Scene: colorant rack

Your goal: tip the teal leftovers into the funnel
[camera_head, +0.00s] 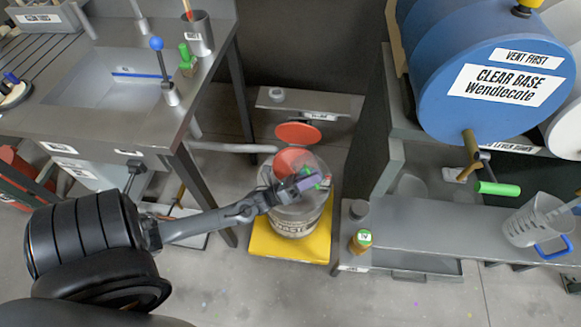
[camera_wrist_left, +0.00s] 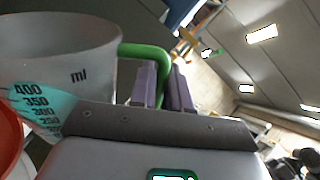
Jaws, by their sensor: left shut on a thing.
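My left gripper (camera_head: 308,182) is shut on the green handle of a clear measuring beaker (camera_head: 283,205). In the left wrist view the gripper's purple fingers (camera_wrist_left: 163,88) close around that handle (camera_wrist_left: 148,52). The beaker (camera_wrist_left: 70,45) has an ml scale, and teal paint (camera_wrist_left: 45,105) shows against its lower wall. The beaker hangs over the waste can (camera_head: 292,228), in front of the red funnel (camera_head: 290,160). The funnel is partly hidden behind the clear beaker. In the wrist view a red rim (camera_wrist_left: 8,140) shows at the left edge. My right gripper is out of view.
The waste can stands on a yellow platform (camera_head: 262,245). A raised red lid (camera_head: 298,133) is behind it. A sink bench (camera_head: 120,95) stands left. A shelf (camera_head: 460,225) at right holds a small amber jar (camera_head: 361,240) and a blue-handled beaker (camera_head: 530,225), below a blue drum (camera_head: 480,80).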

